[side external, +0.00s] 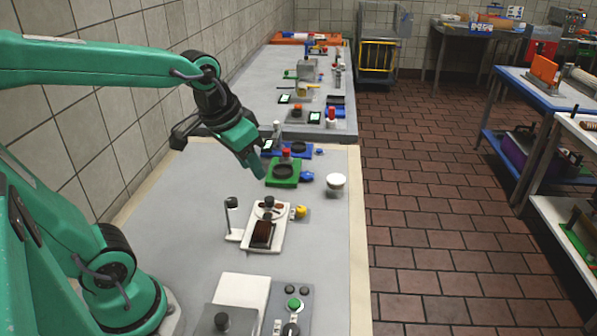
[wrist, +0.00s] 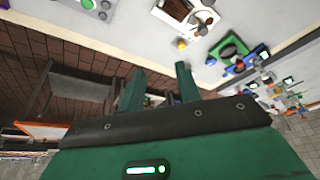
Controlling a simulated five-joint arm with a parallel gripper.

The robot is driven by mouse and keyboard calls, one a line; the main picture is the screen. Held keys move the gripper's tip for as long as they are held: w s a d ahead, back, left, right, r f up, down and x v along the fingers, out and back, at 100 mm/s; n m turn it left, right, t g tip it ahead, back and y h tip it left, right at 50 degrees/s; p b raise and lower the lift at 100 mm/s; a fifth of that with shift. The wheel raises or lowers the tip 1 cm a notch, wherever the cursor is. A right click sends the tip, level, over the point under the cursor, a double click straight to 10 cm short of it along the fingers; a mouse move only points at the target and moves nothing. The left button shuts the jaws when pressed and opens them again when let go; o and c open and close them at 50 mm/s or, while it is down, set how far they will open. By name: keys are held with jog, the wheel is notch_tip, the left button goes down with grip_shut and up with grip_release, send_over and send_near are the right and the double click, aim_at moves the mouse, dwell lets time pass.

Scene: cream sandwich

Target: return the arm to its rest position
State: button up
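My green arm reaches in from the left in the side view, and my gripper (side external: 259,172) hangs in the air above the grey worktop (side external: 175,210). It points down and to the right, close to the green device (side external: 283,181) in the picture; the gap to it is hard to judge. In the wrist view my gripper (wrist: 159,70) shows two green fingers standing apart with nothing between them. A white tray (side external: 256,247) with a dark brown block (side external: 262,234) sits on the worktop nearer the camera. The block also shows at the top of the wrist view (wrist: 178,8).
A white cup (side external: 336,186) stands near the worktop's right edge. A small black lamp-like post (side external: 232,203) stands beside the tray. A panel with a green button (side external: 294,304) is at the front. A tiled wall runs along the left. A second cluttered bench is behind.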

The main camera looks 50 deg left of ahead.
jog(key=s+d+t, duration=0.1)
jog(key=s, duration=0.5)
jog(key=shift+s, duration=0.15)
